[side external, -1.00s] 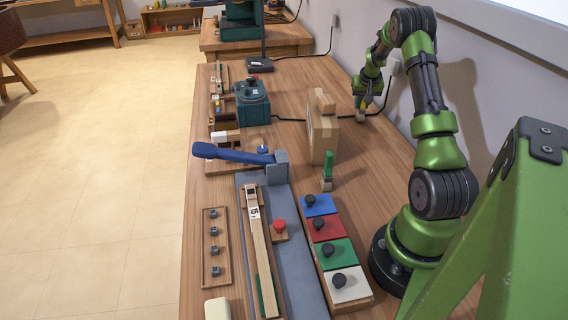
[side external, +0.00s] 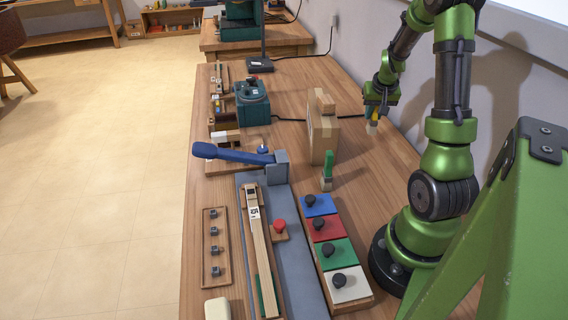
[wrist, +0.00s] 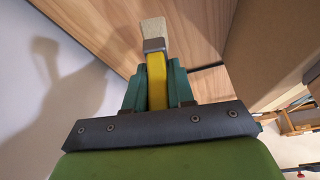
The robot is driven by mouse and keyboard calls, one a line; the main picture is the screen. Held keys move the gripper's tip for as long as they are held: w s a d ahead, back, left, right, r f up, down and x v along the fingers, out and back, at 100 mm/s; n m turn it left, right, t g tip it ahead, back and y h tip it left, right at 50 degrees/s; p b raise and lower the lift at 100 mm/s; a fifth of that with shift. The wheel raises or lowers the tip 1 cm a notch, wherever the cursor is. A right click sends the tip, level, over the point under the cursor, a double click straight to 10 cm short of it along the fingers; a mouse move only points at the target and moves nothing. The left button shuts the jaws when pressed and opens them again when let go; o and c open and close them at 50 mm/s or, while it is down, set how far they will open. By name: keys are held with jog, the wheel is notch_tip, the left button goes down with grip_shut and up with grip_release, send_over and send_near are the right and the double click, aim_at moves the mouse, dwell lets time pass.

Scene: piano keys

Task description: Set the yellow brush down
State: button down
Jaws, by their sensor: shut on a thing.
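My gripper (side external: 374,113) is shut on the yellow brush. In the wrist view the yellow brush (wrist: 156,80) stands out between the two green fingers, with a grey metal collar and pale bristles at its far end. In the side view the brush (side external: 372,128) points down from the fingers, bristles lowest, above the back right part of the table (side external: 345,185). A gap between bristles and table cannot be judged exactly. Most of the handle is hidden in the gripper.
A wooden block structure (side external: 322,130) stands left of my gripper. A green brush (side external: 327,168) stands upright nearer the camera. A row of coloured blocks with knobs (side external: 330,240) lies in front. A black cable (side external: 345,116) runs behind. Table around the brush is clear.

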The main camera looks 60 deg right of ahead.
jog(key=a+r+m, duration=0.2)
jog(key=a, duration=0.6)
jog(key=s+a+r+m+g, duration=0.1)
jog(key=s+a+m+g, duration=0.35)
jog(key=s+m, duration=0.6)
jog(key=shift+w+d+f+m+g+y, duration=0.2)
jog(key=shift+w+f+m, duration=0.25)
jog(key=shift+f, duration=0.85)
jog(key=shift+w+d+f+m+g+y, duration=0.2)
jog(key=shift+f+m, duration=0.4)
jog(key=shift+f, duration=0.65)
jog(key=shift+w+f+m+g, duration=0.15)
jog(key=shift+w+f+m, duration=0.3)
jog(key=shift+f, duration=0.85)
jog(key=shift+f, duration=0.1)
jog(key=c, duration=1)
grip_release()
jog(key=shift+o, duration=0.2)
